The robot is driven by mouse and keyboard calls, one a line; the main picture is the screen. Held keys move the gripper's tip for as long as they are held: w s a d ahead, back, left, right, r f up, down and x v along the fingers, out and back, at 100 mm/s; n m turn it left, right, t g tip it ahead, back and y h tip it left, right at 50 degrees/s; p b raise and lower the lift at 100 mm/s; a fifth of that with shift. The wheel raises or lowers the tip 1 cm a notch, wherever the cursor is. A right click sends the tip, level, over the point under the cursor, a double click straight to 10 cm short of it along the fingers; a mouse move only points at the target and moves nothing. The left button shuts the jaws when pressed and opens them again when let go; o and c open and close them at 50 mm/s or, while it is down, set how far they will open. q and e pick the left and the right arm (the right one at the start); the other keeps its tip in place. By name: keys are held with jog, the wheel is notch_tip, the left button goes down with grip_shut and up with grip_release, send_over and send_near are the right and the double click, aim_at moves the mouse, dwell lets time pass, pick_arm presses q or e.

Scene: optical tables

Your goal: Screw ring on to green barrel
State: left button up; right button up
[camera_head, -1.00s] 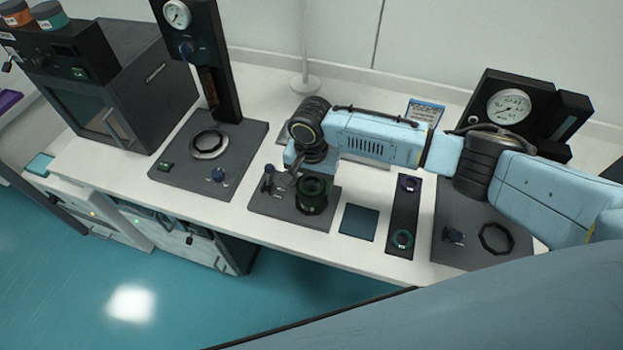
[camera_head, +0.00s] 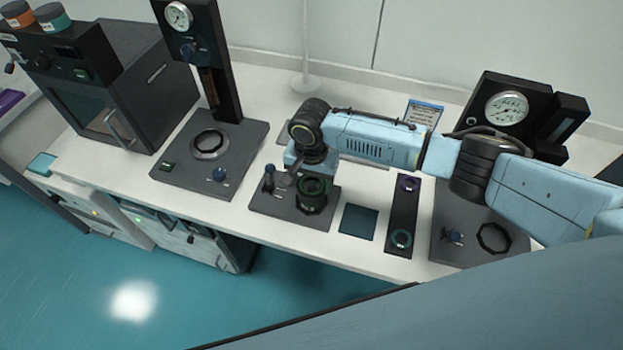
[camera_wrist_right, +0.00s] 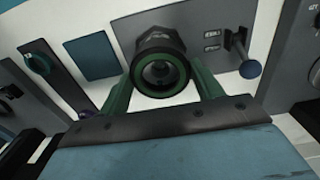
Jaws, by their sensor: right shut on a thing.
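The green barrel (camera_head: 312,205) stands upright in the dark fixture plate (camera_head: 268,203), mostly dark with green showing around it. My right gripper (camera_head: 313,184) is directly over its top, pointing down. In the right wrist view, the green fingers (camera_wrist_right: 162,78) are shut on a dark ring (camera_wrist_right: 160,72) from both sides. The ring sits at the top of the barrel, in line with it. How far its thread is engaged cannot be told. My left gripper is not in view.
Gauge stations stand left (camera_head: 208,150) and right (camera_head: 506,110). The table's front edge is close.

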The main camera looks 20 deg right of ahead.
jog(key=shift+f+p, duration=0.25)
jog(key=shift+p, duration=0.4)
dwell(0.8)
jog(key=shift+s+f, duration=0.15)
jog(key=shift+f, duration=0.1)
dwell(0.5)
